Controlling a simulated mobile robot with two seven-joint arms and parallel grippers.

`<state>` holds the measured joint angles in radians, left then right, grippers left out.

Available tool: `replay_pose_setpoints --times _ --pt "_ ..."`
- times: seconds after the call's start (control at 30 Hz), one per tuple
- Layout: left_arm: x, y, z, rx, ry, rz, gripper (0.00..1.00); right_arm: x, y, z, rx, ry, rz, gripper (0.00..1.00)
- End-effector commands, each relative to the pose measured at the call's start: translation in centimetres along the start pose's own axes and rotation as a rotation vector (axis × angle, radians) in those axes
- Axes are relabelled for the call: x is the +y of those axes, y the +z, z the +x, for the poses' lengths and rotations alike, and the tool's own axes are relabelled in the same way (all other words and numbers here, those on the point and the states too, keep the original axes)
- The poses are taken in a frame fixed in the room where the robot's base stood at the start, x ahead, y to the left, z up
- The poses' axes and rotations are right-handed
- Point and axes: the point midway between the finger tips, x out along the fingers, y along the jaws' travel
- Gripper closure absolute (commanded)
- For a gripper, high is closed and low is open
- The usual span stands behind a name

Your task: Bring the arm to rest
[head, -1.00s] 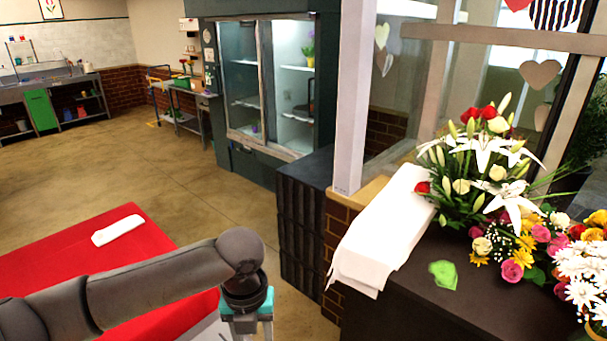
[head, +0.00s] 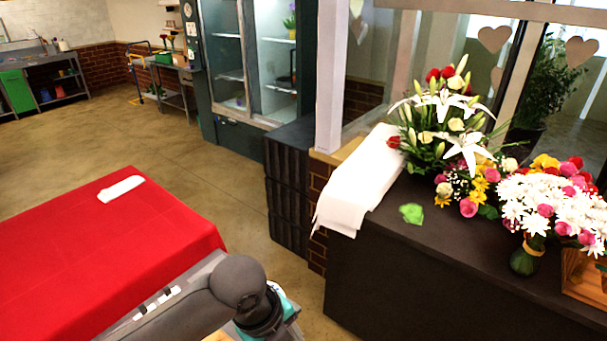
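My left arm comes in low at the bottom centre of the head view, beside the red-topped table. Only a teal and grey part of my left gripper (head: 286,311) shows below the dark wrist joint, near the bottom edge. Its fingers are hidden, so I cannot tell whether it is open or shut. Nothing is seen held in it. My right arm and gripper are not in view.
A red table (head: 110,245) with a white folded cloth (head: 121,189) stands at left. A dark counter (head: 420,275) at right bears white sheets (head: 352,185), a green crumpled piece (head: 411,213), a lily bouquet (head: 455,125) and a daisy bouquet (head: 540,205). Open floor lies behind.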

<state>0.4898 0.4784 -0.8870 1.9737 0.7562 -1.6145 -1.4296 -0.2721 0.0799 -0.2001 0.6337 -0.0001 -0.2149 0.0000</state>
Motion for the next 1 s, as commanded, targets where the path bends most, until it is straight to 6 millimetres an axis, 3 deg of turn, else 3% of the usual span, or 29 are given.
replay_pose_setpoints --times 0.03,0.13,0.23,0.37,0.7,1.0 --pt "0.0 -1.2 0.3 0.018 -0.033 -0.102 0.51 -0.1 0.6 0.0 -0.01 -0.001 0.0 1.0" --pt "0.1 -2.5 0.4 0.033 -0.093 -0.325 0.51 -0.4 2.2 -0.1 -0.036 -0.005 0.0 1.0" --pt "0.7 -3.2 0.4 0.046 -0.143 -0.564 0.51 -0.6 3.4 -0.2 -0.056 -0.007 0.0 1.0" --pt "2.2 -3.4 0.2 0.053 -0.195 -0.897 0.51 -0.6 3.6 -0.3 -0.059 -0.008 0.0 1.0" --pt "10.5 -2.0 -0.5 -0.033 -0.275 -1.742 0.51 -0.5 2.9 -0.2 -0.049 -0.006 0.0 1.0" --pt "18.4 -1.5 -1.7 -0.193 -0.329 -2.222 0.51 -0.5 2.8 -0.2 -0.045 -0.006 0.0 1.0"
